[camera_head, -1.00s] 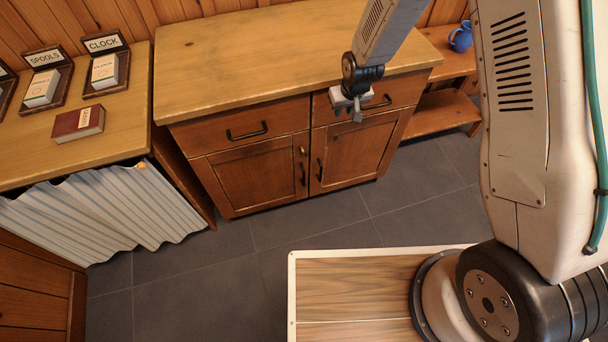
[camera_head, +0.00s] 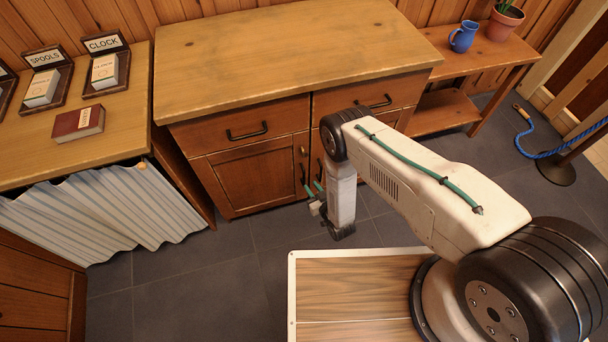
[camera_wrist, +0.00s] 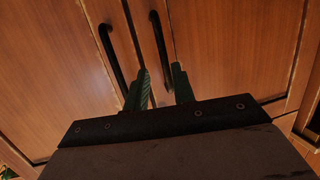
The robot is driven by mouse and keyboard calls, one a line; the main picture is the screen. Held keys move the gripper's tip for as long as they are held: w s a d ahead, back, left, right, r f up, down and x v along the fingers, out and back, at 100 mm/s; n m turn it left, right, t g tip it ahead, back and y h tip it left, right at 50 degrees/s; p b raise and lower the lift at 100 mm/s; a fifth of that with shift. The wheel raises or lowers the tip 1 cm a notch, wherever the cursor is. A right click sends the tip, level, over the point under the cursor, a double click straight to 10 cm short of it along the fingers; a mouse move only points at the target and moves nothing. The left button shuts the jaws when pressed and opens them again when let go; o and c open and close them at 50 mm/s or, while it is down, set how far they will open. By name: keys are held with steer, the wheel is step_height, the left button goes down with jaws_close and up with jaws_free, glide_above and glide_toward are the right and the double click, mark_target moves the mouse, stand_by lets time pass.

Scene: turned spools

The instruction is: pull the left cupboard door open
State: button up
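The left cupboard door (camera_head: 245,180) is a brown wooden panel, shut, with a dark bar handle near its right edge. The right door beside it is mostly hidden behind my arm. My gripper (camera_head: 312,187) is low in front of the two handles, with its green fingers apart and pointing at the doors. In the wrist view, two dark bar handles stand side by side, a left one (camera_wrist: 112,55) and a right one (camera_wrist: 160,45). My fingers (camera_wrist: 161,84) lie on either side of the right one's lower end.
Drawers with bar handles (camera_head: 247,132) sit above the doors under a wooden worktop (camera_head: 290,50). A striped curtain (camera_head: 105,208) hangs at the left. The tiled floor (camera_head: 220,285) before the left door is clear. A rope post (camera_head: 556,170) stands at the right.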

mark_target(304, 175)
steer(key=w+a, duration=0.1)
steer(key=w+a+r+t, duration=0.1)
steer(key=w, duration=0.1)
steer(key=w+a+r+t+y, duration=0.1)
steer(key=w, duration=0.1)
steer(key=shift+w+a, duration=0.15)
stand_by(0.3)
jaws_close()
